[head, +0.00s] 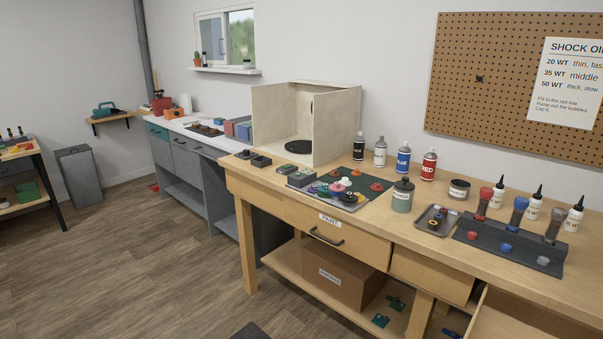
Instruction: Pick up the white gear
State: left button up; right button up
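Several small gear-like parts in mixed colours sit on a dark mat (374,202) and a light tray near the back left of the wooden workbench (420,230). Neither of my grippers shows in the head view.
An open wooden booth (335,115) stands behind the mat. Spray cans (403,158) and a grey-green jar (402,196) stand right of it. A metal tray (437,219) and a dark bottle rack (510,247) stand farther right.

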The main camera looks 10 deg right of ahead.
aim_at(345, 181)
jog(key=i+j+z, duration=0.15)
jog(key=i, duration=0.95)
